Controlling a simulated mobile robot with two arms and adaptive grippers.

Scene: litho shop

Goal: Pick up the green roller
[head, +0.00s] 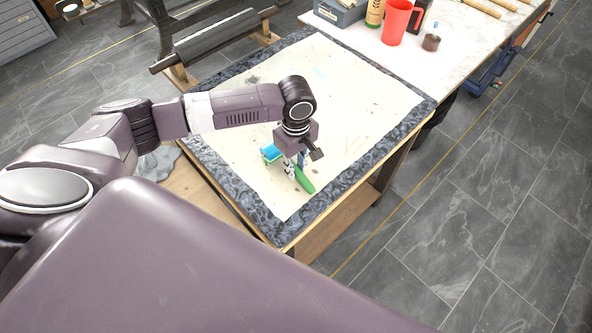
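The green roller (305,181) lies on the cream sheet of the table in the head view. Its green handle end shows to the lower right, and a blue part with green edges (270,153) shows to the upper left, seemingly the roller's other end. My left gripper (295,166) points down over the middle of it and hides that part. The fingers are at or very near the roller, but I cannot tell whether they are closed on it. My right gripper is not in view.
The table has a dark marbled border (400,127). Behind it, a pale counter (447,45) holds a red jug (396,24), a small brown cup (431,42) and a grey-blue box (338,12). A dark cylinder on a wooden stand (205,45) is at the back left. Tiled floor is clear at right.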

